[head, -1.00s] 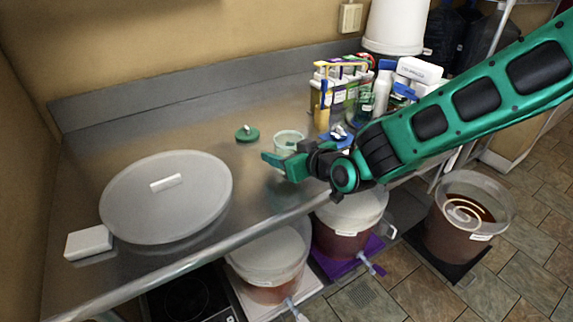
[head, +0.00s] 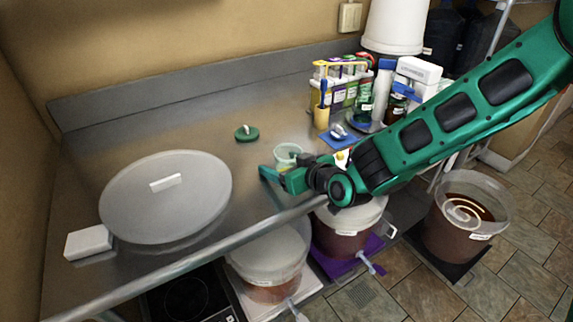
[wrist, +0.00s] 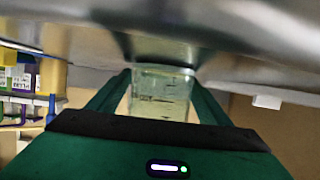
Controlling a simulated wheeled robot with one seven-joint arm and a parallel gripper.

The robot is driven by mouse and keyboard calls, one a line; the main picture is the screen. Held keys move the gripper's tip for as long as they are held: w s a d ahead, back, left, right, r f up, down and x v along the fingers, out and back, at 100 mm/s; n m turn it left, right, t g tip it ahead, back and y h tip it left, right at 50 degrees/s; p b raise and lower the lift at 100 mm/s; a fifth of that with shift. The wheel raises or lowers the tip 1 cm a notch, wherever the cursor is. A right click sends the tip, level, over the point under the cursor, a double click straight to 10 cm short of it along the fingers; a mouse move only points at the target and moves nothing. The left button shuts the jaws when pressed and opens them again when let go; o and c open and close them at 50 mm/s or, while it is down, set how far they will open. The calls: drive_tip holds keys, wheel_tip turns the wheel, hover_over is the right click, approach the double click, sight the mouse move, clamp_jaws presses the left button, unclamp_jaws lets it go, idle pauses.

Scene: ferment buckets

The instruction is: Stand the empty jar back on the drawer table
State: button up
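The jar (head: 287,152) is small, clear and pale green, and looks upright. It is at the steel table (head: 215,130), near its front edge. My gripper (head: 277,176) has its green fingers around the jar. In the wrist view the jar (wrist: 160,95) sits between the two fingers, which press close to its sides. That view is turned over, with the steel surface (wrist: 230,30) at the top, and the jar's end is at or very close to it. I cannot tell whether it touches. My fingers partly hide the jar's lower part in the head view.
A green disc with a pale knob (head: 247,134) lies behind the jar. A large round lid (head: 165,215) and a white block (head: 88,242) are at left. A rack of bottles and boxes (head: 340,85) and a blue mat (head: 340,143) are at right. Buckets (head: 270,262) stand below.

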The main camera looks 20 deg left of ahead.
drive_tip(key=shift+r, duration=0.15)
drive_tip(key=v, duration=1.2)
drive_tip(key=w+d+f+m+h, duration=0.1)
drive_tip(key=d+m+h, duration=0.15)
drive_tip(key=d, duration=0.75)
drive_tip(key=w+d+f+m+g+h, duration=0.1)
drive_tip(key=d+h, duration=0.3)
drive_tip(key=d, duration=0.6)
drive_tip(key=w+d+f+m+h, duration=0.1)
drive_tip(key=w+d+m+h, duration=0.15)
drive_tip(key=d, duration=0.75)
drive_tip(key=s+d+r+m+g+h, duration=0.1)
drive_tip(key=s+d+m+g+h, duration=0.15)
drive_tip(key=s+d, duration=0.45)
drive_tip(key=s+d+r+m+g+h, duration=0.1)
drive_tip(key=s+d+r+m, duration=0.2)
drive_tip(key=d, duration=0.6)
drive_tip(key=s+d+m+g+y, duration=0.1)
drive_tip(key=s+d+m, duration=0.1)
drive_tip(key=s, duration=0.6)
drive_tip(key=s+d+r+m+g, duration=0.1)
drive_tip(key=s+d+m+g, duration=0.1)
drive_tip(key=s, duration=0.6)
drive_tip(key=d+m, duration=0.1)
drive_tip(key=d, duration=0.1)
drive_tip(key=shift+d+m+y, duration=0.25)
drive_tip(key=shift+m+y, duration=0.1)
